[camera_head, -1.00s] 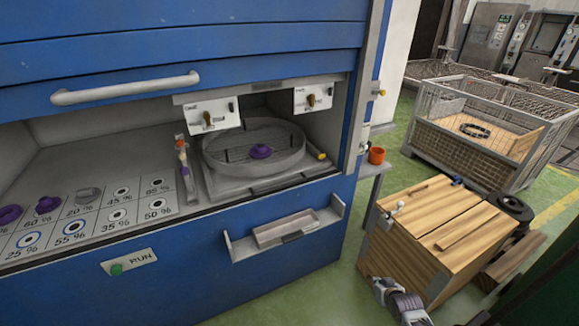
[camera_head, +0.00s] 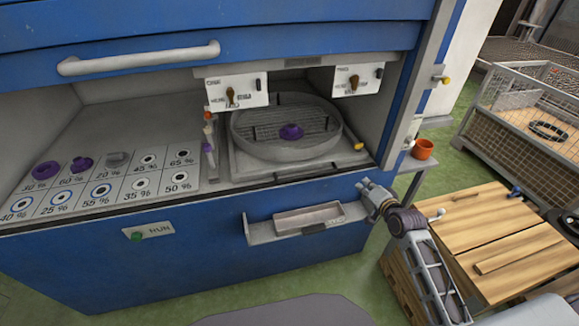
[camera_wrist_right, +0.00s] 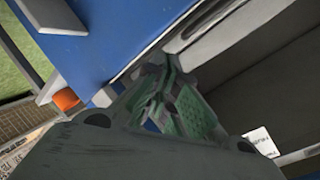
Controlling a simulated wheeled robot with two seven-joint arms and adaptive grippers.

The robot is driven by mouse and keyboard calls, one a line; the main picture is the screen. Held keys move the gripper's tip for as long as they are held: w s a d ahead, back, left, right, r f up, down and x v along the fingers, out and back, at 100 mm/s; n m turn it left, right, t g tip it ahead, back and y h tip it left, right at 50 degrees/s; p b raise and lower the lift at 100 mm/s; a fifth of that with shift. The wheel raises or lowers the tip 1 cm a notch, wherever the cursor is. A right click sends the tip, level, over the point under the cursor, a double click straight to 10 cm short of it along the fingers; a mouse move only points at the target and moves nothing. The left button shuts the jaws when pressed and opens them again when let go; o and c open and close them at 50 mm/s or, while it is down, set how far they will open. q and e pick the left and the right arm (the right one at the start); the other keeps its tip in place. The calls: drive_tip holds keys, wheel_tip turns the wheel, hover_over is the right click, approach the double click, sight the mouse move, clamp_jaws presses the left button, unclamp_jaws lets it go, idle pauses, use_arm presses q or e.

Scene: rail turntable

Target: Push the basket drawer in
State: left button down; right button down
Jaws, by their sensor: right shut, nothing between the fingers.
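The drawer's front edge lies near the cabinet's front lip. My right gripper (camera_head: 364,187) is shut and empty, to the right of and below the drawer, close to the cabinet's front. Its fingers also show in the right wrist view (camera_wrist_right: 165,100), with blue cabinet panel and grey edge beyond. My left gripper is not in view.
A bracket shelf (camera_head: 255,232) with a shallow tray (camera_head: 305,217) juts from the cabinet front, left of my right gripper. An orange cup (camera_head: 422,149) stands on a side stand. A wooden crate (camera_head: 480,225) and a wire cage (camera_head: 510,125) stand at the right.

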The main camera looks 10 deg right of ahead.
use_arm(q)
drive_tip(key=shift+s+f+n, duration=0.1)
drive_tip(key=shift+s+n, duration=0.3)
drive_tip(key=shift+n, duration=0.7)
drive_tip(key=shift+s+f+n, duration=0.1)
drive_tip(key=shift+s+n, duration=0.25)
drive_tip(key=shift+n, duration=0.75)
use_arm(e)
drive_tip(key=shift+w+a+r+m+t, duration=0.15)
drive_tip(key=shift+r+m, duration=0.1)
drive_tip(key=shift+m, duration=0.8)
drive_tip(key=shift+w+a+r+m+t, duration=0.1)
drive_tip(key=shift+w+a+r+m, duration=0.1)
drive_tip(key=shift+m, duration=0.9)
drive_tip(key=shift+w+a+r+m+t, duration=0.1)
drive_tip(key=shift+r+m, duration=0.15)
drive_tip(key=shift+m, duration=0.8)
drive_tip(key=shift+w, duration=0.15)
